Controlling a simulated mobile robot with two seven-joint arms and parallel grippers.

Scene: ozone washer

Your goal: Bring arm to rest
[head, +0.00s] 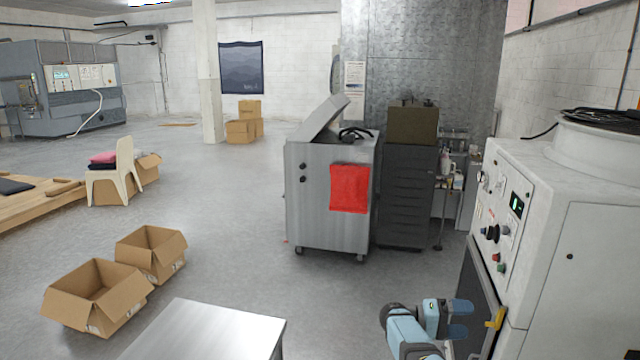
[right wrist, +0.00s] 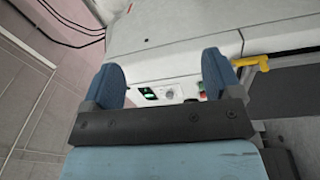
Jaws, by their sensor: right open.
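My right gripper (head: 461,317) is at the lower right of the head view, in front of the white machine (head: 560,200). Its blue fingers are apart with nothing between them. In the right wrist view, the open right gripper (right wrist: 160,80) faces the machine's control panel (right wrist: 168,94), which shows between the fingers. The yellow handle (head: 496,319) is just right of the gripper in the head view. It also shows in the right wrist view (right wrist: 252,62), right of the right finger. I cannot tell whether they touch; they look apart. My left gripper is not in view.
A metal table (head: 215,335) is at the bottom. Open cardboard boxes (head: 98,295) stand on the floor at left. A steel cabinet on wheels (head: 318,215) with a red cloth (head: 349,188) stands in the middle, beside a dark drawer unit (head: 407,195). Floor between table and cabinet is clear.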

